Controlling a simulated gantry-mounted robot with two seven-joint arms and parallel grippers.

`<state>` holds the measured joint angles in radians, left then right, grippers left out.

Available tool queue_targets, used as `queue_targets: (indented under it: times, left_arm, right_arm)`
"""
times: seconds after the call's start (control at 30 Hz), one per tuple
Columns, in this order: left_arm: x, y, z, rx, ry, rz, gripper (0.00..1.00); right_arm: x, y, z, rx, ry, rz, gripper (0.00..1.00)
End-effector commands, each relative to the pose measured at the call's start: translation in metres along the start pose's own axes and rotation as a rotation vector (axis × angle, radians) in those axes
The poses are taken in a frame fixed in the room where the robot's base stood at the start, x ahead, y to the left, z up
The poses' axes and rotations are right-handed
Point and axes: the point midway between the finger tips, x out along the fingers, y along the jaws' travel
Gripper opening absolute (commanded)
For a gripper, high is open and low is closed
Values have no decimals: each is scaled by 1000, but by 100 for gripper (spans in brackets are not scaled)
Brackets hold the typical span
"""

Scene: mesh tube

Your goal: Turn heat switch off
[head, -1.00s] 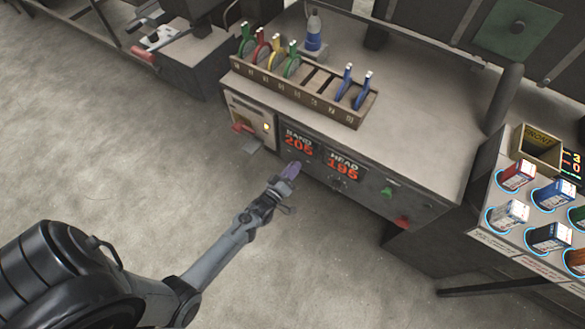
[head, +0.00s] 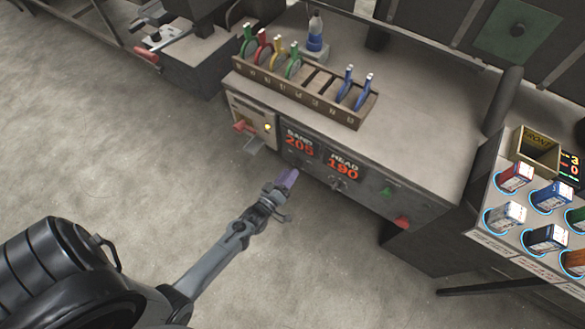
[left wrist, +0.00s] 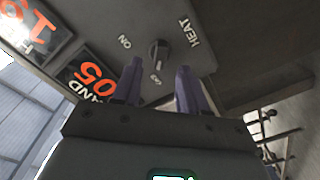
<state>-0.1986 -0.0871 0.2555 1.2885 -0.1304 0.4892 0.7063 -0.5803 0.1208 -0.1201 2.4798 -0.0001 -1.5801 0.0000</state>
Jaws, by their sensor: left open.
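The knob shows beyond the gap between the fingertips, with nothing held. In the head view my left gripper (head: 288,178) is at the front of the machine, below the displays. The switch is not clear in that view. My right gripper is not in view.
The BAND display (head: 300,144) reads 205 and the HEAD display (head: 343,169) reads 190. A green control (head: 387,191) and a red button (head: 402,222) are to their right. Open floor lies in front.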

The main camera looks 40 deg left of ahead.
Motion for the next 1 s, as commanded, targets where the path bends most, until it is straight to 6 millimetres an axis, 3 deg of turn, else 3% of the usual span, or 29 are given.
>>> queue_targets:
  times: [0.2, 0.4, 1.0]
  left_arm:
    - [-40, 1, 0, -1, -2, -3, 43]
    - [-63, 1, 0, -1, -2, -1, 43]
    - [-71, 0, 0, -1, -1, -1, 43]
  right_arm:
    - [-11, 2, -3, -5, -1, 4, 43]
    - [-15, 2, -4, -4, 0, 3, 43]
    - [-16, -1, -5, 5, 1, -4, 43]
